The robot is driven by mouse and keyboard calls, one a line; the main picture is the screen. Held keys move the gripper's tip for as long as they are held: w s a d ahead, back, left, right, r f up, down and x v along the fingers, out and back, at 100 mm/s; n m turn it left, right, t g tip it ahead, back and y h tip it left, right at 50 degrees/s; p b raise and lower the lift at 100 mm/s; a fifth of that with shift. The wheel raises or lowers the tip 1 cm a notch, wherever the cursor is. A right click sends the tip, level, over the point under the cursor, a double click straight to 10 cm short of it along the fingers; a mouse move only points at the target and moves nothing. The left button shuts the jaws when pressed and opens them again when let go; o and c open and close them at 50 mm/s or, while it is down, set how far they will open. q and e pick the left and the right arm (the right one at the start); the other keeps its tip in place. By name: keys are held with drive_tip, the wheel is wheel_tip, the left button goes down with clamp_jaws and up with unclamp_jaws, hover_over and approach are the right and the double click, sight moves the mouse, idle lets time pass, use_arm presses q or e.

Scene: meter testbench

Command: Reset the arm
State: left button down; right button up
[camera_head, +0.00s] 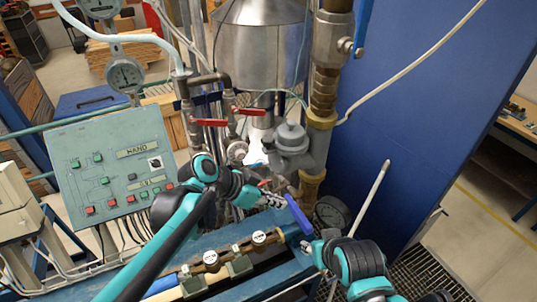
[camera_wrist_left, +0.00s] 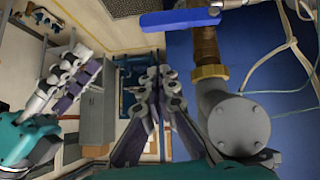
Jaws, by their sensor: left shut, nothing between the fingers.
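My left arm reaches in from the lower left in the head view. Its gripper (camera_head: 272,201) is among the pipes, just left of a blue lever (camera_head: 298,214). In the left wrist view its fingers (camera_wrist_left: 160,100) are together with nothing between them. A blue lever (camera_wrist_left: 180,18) on a brass valve shows above them, apart from the fingers. My right arm (camera_head: 355,262) is at the lower right in the head view. My right gripper (camera_wrist_left: 68,80) shows at the left of the left wrist view; its finger opening is unclear.
A green control panel (camera_head: 110,165) with buttons stands at the left. Red valve levers (camera_head: 208,122) and a steel tank (camera_head: 260,45) are behind my left gripper. Brass piping (camera_head: 322,100) and a blue wall (camera_head: 420,60) stand to the right. A blue bench rail (camera_head: 205,255) runs below.

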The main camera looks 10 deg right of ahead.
use_arm(q)
drive_tip(key=s+a+f+n+t+y+b, duration=0.1)
drive_tip(key=s+a+f+n+y+b, duration=0.2)
drive_tip(key=a+f+b, duration=0.6)
drive_tip(key=s+a+f+n+t+y+b, duration=0.2)
drive_tip(key=a+f+n+b, duration=0.4)
drive_tip(key=a+f+b, duration=0.3)
drive_tip(key=s+a+f+n+t+y+b, duration=0.2)
drive_tip(key=s+a+f+n+y+b, duration=0.2)
drive_tip(key=a+f+b, duration=0.5)
wheel_tip(320, 180, down, 5)
drive_tip(key=shift+s+n, duration=0.3)
drive_tip(key=shift+s, duration=0.85)
drive_tip(key=shift+d, duration=0.1)
